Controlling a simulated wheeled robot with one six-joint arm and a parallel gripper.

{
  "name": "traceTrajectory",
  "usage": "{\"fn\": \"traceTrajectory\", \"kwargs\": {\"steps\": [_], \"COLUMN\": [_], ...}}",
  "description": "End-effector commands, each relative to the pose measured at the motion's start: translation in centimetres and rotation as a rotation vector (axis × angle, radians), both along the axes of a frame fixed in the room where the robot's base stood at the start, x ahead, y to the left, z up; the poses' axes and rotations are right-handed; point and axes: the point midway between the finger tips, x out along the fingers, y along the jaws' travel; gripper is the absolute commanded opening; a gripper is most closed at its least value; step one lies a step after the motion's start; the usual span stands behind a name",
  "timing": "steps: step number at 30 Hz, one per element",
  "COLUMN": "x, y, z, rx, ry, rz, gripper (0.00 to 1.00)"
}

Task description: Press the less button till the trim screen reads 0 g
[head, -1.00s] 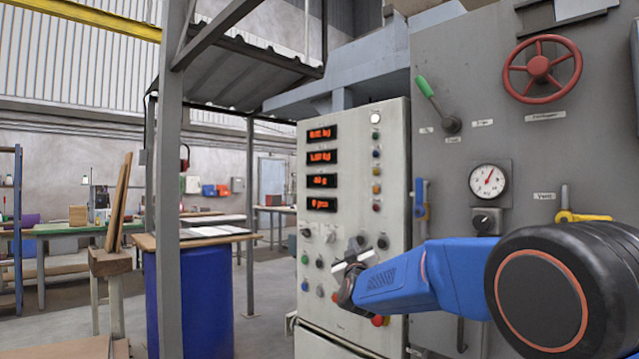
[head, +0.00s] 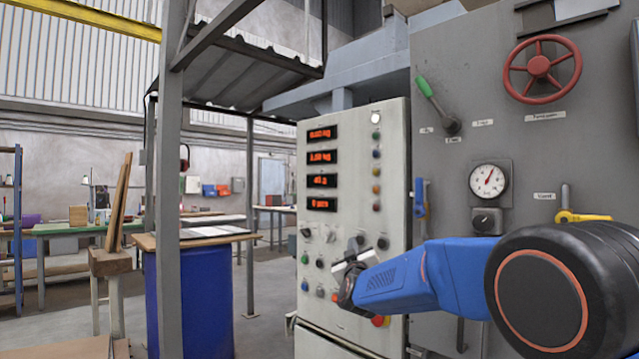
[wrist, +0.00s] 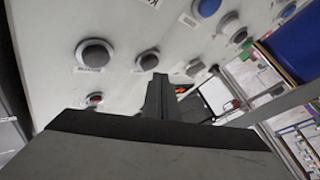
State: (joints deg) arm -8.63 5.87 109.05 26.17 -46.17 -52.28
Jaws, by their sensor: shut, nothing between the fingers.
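The pale control panel (head: 348,100) stands in the middle of the head view with several red-lit screens in a column. The third screen (head: 321,181) shows a short value that seems to end in g; its digits are too blurred to read surely. My gripper (head: 350,262) is shut and empty in front of the panel's lower knobs and buttons. In the wrist view its fingers (wrist: 158,97) point at the panel near a dark round button (wrist: 148,61). Another dark button (wrist: 95,54) is to the left. Labels are unreadable, so I cannot tell which is less, or whether the fingertips touch anything.
A red and yellow button (head: 380,320) is low on the panel, beside my arm. On the grey machine to the right are a red handwheel (head: 540,67), a gauge (head: 488,180) and a green-handled lever (head: 430,95). A blue drum (head: 200,295) stands left of the panel.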

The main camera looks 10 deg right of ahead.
Motion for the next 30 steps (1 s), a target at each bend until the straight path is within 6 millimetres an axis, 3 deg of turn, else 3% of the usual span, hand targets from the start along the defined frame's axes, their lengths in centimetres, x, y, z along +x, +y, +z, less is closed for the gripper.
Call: {"fn": "traceTrajectory", "kwargs": {"steps": [30], "x": [0.52], "y": [-0.71], "z": [0.06], "rx": [0.0], "ry": [-0.001], "rz": [0.0], "gripper": [0.0]}}
